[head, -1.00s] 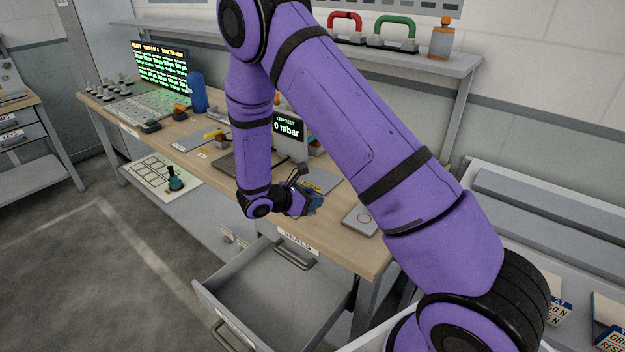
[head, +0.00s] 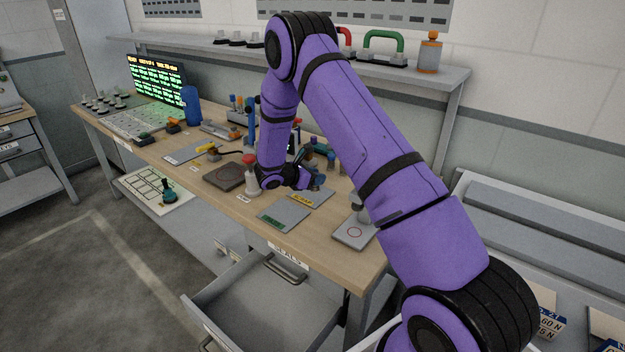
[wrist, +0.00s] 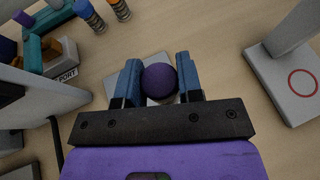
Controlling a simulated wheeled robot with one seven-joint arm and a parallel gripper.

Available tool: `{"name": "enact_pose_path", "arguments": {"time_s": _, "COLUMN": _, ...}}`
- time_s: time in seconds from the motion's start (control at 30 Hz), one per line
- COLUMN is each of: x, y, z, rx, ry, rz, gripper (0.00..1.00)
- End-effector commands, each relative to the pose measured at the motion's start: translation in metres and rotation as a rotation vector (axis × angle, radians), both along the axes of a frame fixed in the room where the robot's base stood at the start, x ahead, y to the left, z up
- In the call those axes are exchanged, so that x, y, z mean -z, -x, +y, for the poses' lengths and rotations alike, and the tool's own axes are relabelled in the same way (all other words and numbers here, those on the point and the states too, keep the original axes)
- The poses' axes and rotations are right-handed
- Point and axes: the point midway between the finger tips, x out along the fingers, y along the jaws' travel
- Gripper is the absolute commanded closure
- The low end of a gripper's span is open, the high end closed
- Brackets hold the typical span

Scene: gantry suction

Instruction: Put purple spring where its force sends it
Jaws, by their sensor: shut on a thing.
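My gripper (wrist: 160,84) has its two blue fingers on either side of a round purple thing, which looks like the top of the purple spring (wrist: 159,79). The gripper is shut on it. The spring's coils are hidden below that top. A grey plate (wrist: 149,95) shows beneath, partly covered; I cannot tell whether the spring touches it. In the head view my gripper (head: 314,181) is low over the right part of the bench, behind the yellow-labelled plate (head: 309,196), and the held thing is not clear there.
A grey stand with a red circle (wrist: 284,88) is right of the gripper. Two blue and orange capped pieces (wrist: 89,14) stand beyond it; a block labelled PORT (wrist: 66,73) is left. A green-labelled plate (head: 284,215) lies near the bench front. An open drawer (head: 275,310) juts out below.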

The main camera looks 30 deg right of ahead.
Motion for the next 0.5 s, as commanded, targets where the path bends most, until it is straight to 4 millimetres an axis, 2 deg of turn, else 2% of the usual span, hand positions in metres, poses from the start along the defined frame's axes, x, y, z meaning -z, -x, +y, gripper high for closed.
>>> {"name": "enact_pose_path", "arguments": {"time_s": 0.1, "x": 0.003, "y": -0.022, "z": -0.01, "rx": 0.003, "ry": 0.001, "rz": -0.003, "gripper": 0.9}}
{"name": "enact_pose_path", "arguments": {"time_s": 0.2, "x": 0.004, "y": -0.033, "z": -0.013, "rx": 0.001, "ry": 0.0, "rz": -0.002, "gripper": 0.9}}
{"name": "enact_pose_path", "arguments": {"time_s": 0.47, "x": 0.005, "y": -0.049, "z": -0.02, "rx": 0.002, "ry": 0.001, "rz": -0.001, "gripper": 0.9}}
{"name": "enact_pose_path", "arguments": {"time_s": 0.5, "x": 0.011, "y": -0.048, "z": -0.02, "rx": 0.001, "ry": 0.0, "rz": 0.001, "gripper": 0.9}}
